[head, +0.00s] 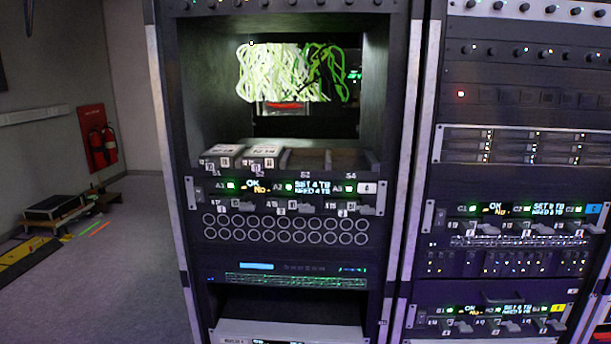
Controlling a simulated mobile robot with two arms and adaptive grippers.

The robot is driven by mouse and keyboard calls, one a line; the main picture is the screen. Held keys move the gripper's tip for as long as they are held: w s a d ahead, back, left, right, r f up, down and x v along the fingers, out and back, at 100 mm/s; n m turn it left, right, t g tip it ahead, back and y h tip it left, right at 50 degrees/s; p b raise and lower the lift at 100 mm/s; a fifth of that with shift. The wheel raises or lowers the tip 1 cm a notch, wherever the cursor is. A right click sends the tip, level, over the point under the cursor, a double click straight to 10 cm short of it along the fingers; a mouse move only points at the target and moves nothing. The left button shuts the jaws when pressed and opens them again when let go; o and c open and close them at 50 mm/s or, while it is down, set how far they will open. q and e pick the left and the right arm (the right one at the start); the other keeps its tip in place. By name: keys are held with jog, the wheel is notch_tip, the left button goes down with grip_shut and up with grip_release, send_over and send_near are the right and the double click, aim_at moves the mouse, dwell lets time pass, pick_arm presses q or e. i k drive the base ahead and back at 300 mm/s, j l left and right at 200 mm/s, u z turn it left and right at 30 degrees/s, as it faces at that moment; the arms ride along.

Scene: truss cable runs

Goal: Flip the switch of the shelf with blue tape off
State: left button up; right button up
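A rack shelf (470,226) in the right-hand rack carries a small blue tag (593,209) at its right end. Neither of my grippers shows in the head view.
A similar shelf with a white tag (367,188) is in the left-hand rack; one with a yellow tag (557,309) is lower right. Pale and green cables (290,72) hang in the left rack's opening. Floor (110,270) at the left is partly clear, with a low platform (55,207).

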aim_at(440, 215)
jog(key=i+l+z, duration=0.15)
jog(key=l, duration=0.25)
jog(key=i+l+z, duration=0.2)
jog(key=l, duration=0.2)
jog(key=i+l+z, duration=0.15)
jog(key=l, duration=0.2)
